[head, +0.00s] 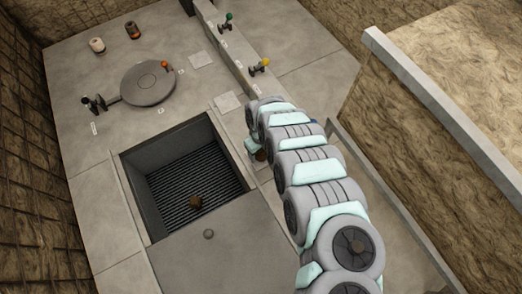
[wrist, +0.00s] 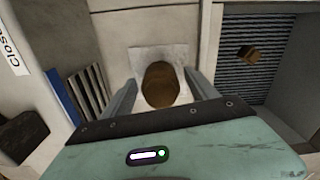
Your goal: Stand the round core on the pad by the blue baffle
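The round core (wrist: 160,86) is a brown, rounded piece between the two fingers of my gripper (wrist: 161,82) in the wrist view. A narrow gap shows on each side of it, so the fingers look open around it. A pale square pad (wrist: 150,54) shows behind and around the core, which appears to be on it; its underside is hidden. The blue baffle (wrist: 62,96) is left of the fingers. In the head view a sliver of blue baffle (head: 313,121) shows beside my arm, and a bit of the brown core (head: 261,155) shows by my gripper (head: 254,150).
A sunken bay with a dark grate (head: 180,170) holds a brown lump (head: 195,202). Two bare pads (head: 200,60) (head: 228,102) lie behind. A raised ledge (head: 240,50) carries valves.

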